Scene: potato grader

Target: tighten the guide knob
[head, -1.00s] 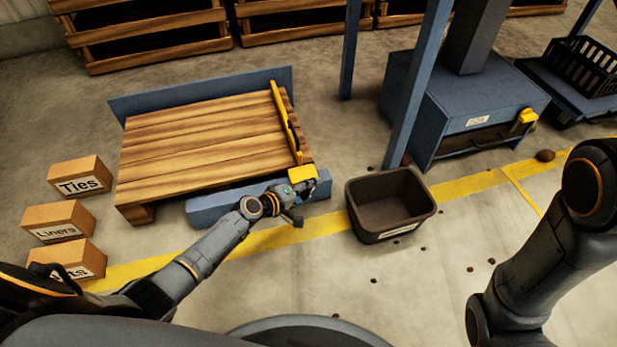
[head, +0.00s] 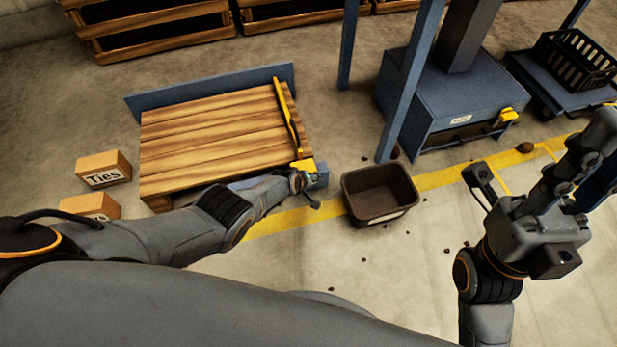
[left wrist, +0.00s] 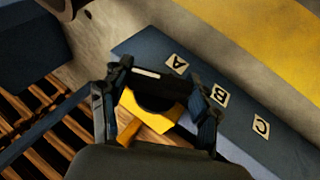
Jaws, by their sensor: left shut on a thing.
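The guide is a long yellow bar (head: 289,118) along the right edge of the wooden pallet deck, with a yellow bracket (head: 303,166) at its near end. The black round knob (left wrist: 153,100) shows in the left wrist view, in front of the yellow bracket (left wrist: 172,112). My left gripper (head: 306,183) is at the bracket. In the left wrist view its fingers (left wrist: 160,103) are on both sides of the knob and shut on it. The blue beam (left wrist: 240,128) beside it carries the labels A, B and C. My right gripper (head: 528,172) is raised at the right, fingers apart and empty.
A dark bin (head: 381,195) stands right of the left gripper. A blue machine (head: 455,95) with a post is behind it. Cartons (head: 104,169) stand left of the pallet (head: 215,140). Small clods lie on the floor by the yellow line (head: 440,181).

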